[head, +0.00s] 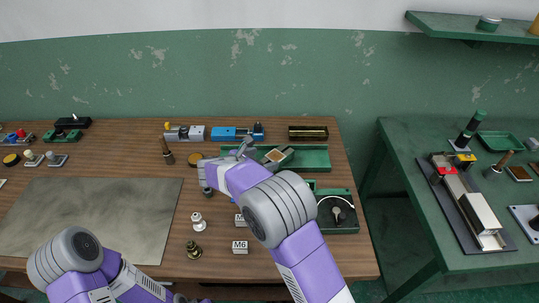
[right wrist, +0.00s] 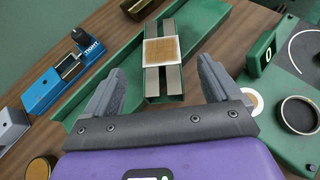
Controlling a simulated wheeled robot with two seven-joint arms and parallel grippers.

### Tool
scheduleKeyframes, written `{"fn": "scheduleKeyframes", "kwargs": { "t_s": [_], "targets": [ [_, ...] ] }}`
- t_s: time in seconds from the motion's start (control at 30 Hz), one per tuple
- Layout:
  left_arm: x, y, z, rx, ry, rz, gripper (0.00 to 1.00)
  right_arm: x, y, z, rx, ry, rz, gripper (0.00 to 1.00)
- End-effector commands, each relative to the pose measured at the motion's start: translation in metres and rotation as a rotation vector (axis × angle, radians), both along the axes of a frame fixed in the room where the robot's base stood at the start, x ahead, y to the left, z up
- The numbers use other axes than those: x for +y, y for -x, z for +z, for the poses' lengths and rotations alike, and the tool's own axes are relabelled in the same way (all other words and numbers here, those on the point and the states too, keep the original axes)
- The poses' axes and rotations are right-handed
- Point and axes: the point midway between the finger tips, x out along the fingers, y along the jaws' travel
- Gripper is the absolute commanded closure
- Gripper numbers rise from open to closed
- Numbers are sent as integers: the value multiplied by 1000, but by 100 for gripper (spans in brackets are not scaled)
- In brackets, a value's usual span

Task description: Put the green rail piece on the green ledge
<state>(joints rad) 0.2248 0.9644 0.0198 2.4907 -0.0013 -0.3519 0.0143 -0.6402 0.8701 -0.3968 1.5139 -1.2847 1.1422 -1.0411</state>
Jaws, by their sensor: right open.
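A short rail piece (right wrist: 163,82), grey-green with a dark middle slot and a tan square plate on top, lies across the long green ledge-like tray (right wrist: 107,85) in the right wrist view. The piece also shows in the head view (head: 285,158), at the front left part of the green tray (head: 315,158). My right gripper (right wrist: 160,72) is open, its fingers apart on either side of the piece's near end, with no clear contact. In the head view the right gripper (head: 243,149) is just left of the piece. My left gripper is out of view.
A blue clamp block (head: 236,133), a grey block (head: 186,133) and a brown-black block (head: 308,132) stand behind. A green box with a dark dial (head: 337,212) is at right. A grey mat (head: 95,215) lies left. A green wall shelf (head: 465,25) is upper right.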

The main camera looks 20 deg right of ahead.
Motion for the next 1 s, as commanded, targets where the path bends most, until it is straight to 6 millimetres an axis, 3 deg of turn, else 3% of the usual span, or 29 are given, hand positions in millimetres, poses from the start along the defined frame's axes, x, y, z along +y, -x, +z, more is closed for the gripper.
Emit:
{"fn": "scheduleKeyframes", "kwargs": {
  "t_s": [0.1, 0.33, 1.0],
  "targets": [
    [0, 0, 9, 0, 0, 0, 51, 20, 12, 15, -1, -2, 3, 10],
    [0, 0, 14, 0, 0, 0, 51, 40, 25, 27, 0, -1, 0, 10],
    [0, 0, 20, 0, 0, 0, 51, 44, 28, 33, 0, -1, -1, 10]
  ]
}}
